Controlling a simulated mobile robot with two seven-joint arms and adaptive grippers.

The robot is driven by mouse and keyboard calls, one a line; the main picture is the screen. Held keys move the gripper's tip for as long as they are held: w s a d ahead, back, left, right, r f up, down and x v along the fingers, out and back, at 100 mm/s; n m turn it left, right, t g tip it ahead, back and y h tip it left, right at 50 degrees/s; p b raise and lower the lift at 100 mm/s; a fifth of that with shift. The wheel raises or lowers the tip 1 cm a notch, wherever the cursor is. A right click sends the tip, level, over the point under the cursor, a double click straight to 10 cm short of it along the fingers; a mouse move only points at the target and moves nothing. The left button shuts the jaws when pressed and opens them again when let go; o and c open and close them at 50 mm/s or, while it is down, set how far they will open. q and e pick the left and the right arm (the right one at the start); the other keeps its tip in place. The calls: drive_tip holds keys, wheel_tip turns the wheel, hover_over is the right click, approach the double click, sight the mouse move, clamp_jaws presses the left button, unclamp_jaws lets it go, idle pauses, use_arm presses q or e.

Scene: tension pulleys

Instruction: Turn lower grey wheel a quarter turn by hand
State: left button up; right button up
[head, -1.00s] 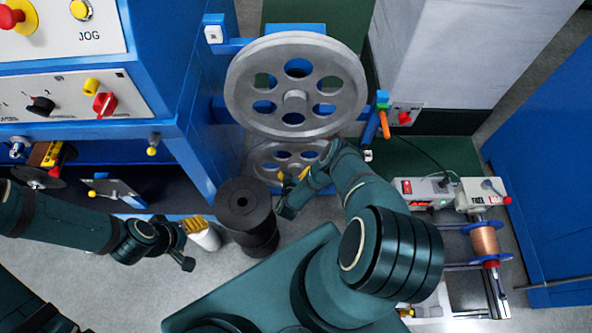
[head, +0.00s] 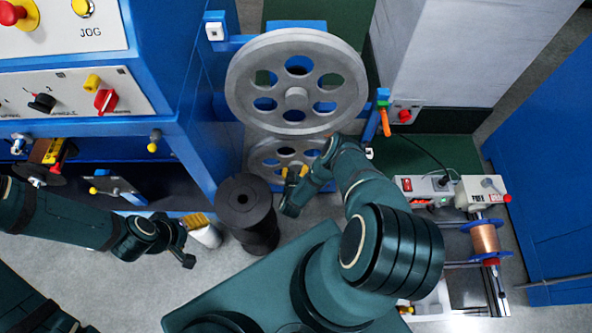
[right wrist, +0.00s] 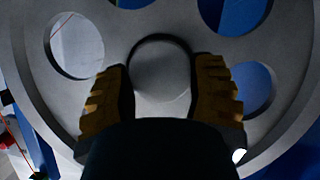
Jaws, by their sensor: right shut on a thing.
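The lower grey wheel (head: 261,158) is a spoked metal disc with round holes, low behind my right arm in the head view. The large upper grey wheel (head: 296,51) hangs above it. In the right wrist view the lower wheel (right wrist: 119,35) fills the picture, with its round hub (right wrist: 160,75) in the middle. My right gripper (head: 295,172) is at the wheel's front. Its yellow-padded fingers (right wrist: 160,90) lie on either side of the hub, shut on it. My left gripper (head: 183,245) hangs at the lower left, away from the wheels; its jaws are too small to read.
A black cylinder (head: 246,213) stands left of my right gripper. The blue machine (head: 195,150) is at left. A copper wire spool (head: 484,238) is at right.

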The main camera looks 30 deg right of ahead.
sight(297, 154)
drive_tip(key=m, duration=0.1)
drive_tip(key=m+t+y, duration=0.1)
drive_tip(key=m+y, duration=0.1)
drive_tip(key=shift+w+d+r, duration=0.3)
drive_tip(key=shift+w+d, duration=0.05)
drive_tip(key=shift+m+t, duration=0.3)
drive_tip(key=o, duration=1.4)
drive_tip(key=shift+w, duration=0.1)
drive_tip(key=shift+f, duration=0.1)
drive_tip(key=shift+s, duration=0.2)
wheel_tip(297, 154, up, 10)
